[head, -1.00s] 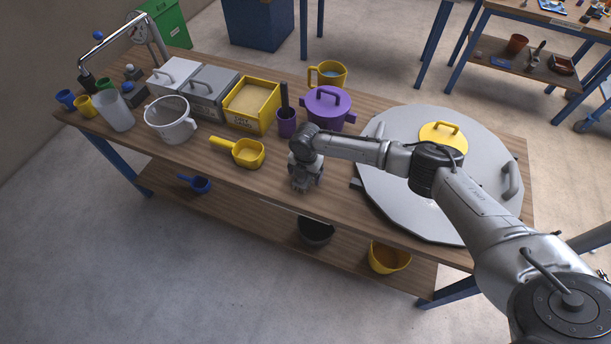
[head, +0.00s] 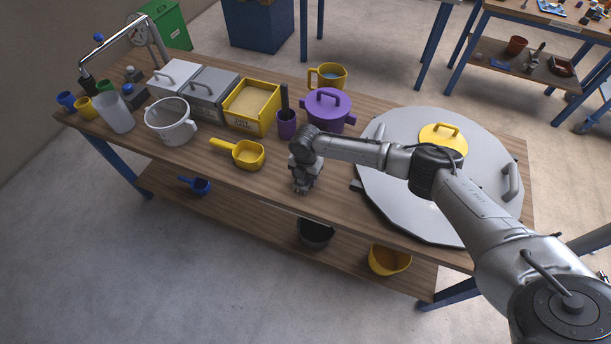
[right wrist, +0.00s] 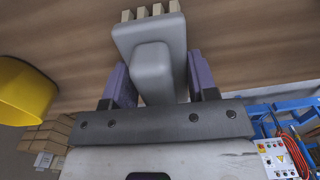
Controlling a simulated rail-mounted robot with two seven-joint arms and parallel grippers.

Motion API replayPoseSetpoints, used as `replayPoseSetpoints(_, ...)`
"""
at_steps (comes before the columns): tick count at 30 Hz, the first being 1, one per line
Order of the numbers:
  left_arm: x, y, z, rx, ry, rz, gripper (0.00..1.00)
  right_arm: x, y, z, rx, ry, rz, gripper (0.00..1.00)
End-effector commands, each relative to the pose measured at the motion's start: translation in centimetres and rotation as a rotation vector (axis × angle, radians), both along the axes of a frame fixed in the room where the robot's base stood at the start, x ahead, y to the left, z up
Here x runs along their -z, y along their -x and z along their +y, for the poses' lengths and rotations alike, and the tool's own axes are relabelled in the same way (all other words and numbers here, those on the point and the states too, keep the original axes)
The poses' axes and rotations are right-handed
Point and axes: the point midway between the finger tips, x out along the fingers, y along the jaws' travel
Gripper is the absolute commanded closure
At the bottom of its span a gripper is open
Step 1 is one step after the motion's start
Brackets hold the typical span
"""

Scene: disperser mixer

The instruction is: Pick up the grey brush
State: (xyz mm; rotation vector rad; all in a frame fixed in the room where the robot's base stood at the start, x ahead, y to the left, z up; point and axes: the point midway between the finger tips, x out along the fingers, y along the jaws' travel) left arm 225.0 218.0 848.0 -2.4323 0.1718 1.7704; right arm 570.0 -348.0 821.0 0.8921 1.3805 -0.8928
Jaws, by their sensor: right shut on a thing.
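The grey brush (right wrist: 152,70) shows in the right wrist view, with a pale block-shaped head, several tan bristle tufts (right wrist: 150,12) and a rounded grip. My right gripper (right wrist: 158,80) is shut on the brush, with one finger on either side of its grip. The bristle end points toward the wooden surface. In the head view my right gripper (head: 303,187) is low at the front edge of the table, pointing down; the brush is mostly hidden there or too small to tell. My left gripper is not in view.
A yellow scoop (head: 248,153) lies left of my right gripper on the table (head: 225,175). A purple cup (head: 286,126) and purple lidded pot (head: 330,108) stand behind it. A large grey round lid (head: 400,190) is at right. A dark bucket (head: 315,232) is on the lower shelf.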

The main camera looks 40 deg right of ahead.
Motion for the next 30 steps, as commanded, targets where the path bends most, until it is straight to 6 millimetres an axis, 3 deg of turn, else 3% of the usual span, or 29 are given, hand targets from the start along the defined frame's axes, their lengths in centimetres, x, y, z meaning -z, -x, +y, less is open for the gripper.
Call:
replayPoseSetpoints(7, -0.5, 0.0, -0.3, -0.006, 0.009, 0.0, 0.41, -1.6, -0.1, 0.0, 0.0, 0.0, -0.003, 0.73)
replayPoseSetpoints(12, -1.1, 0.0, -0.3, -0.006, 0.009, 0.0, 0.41, -4.5, -0.1, 0.0, 0.0, -0.001, -0.004, 0.73)
replayPoseSetpoints(21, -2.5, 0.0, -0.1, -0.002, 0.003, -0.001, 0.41, -7.8, 5.4, -2.9, 0.0, 0.001, 0.001, 0.73)
replayPoseSetpoints(30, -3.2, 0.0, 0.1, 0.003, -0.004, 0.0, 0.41, -10.2, 9.1, -4.7, 0.0, 0.0, 0.0, 0.73)
